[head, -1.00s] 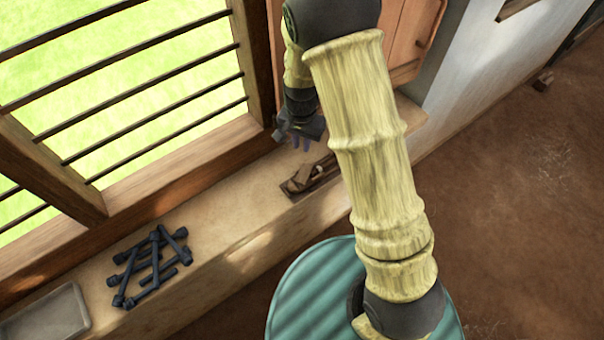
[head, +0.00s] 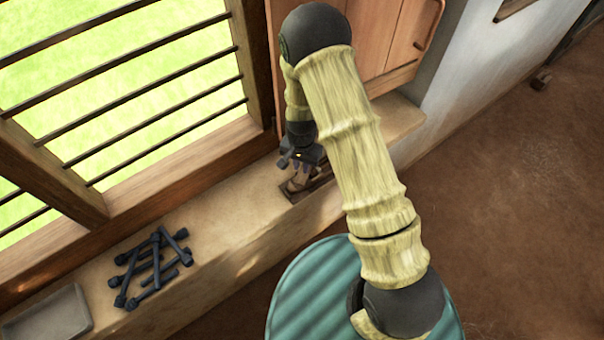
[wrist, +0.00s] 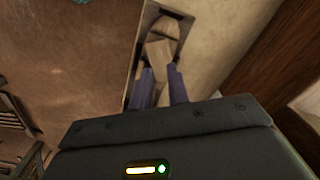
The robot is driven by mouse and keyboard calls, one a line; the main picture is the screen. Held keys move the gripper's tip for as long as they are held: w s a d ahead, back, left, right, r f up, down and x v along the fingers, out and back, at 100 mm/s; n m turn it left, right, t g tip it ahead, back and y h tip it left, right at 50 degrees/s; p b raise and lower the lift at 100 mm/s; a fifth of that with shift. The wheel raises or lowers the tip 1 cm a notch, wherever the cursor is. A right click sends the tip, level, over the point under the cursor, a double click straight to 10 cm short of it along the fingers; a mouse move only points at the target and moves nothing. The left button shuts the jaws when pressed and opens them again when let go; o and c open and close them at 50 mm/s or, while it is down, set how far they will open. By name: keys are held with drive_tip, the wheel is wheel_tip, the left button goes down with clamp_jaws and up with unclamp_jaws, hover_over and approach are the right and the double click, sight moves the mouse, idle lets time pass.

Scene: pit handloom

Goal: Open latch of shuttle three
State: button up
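A wooden piece in a narrow dark-edged frame or tray lies on the window ledge. It shows in the wrist view (wrist: 160,50) and, partly hidden by my gripper, in the head view (head: 297,186). I cannot tell for sure that it is shuttle three, and I cannot make out a latch. My gripper (head: 301,171) is low over it. In the wrist view, the two bluish fingers (wrist: 161,70) stand apart, with part of the wooden piece showing between and beyond their tips. I cannot tell whether they touch it.
Several dark rods (head: 153,267) lie in a pile on the ledge (head: 228,228) to the left, and a grey tray (head: 52,316) is at the lower left. A barred window and a wooden shutter (head: 387,45) stand behind. Bare ledge lies between rods and wooden piece.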

sight(302, 178)
drive_tip(key=shift+f+p, duration=0.4)
drive_tip(key=shift+f, duration=2.8)
clamp_jaws()
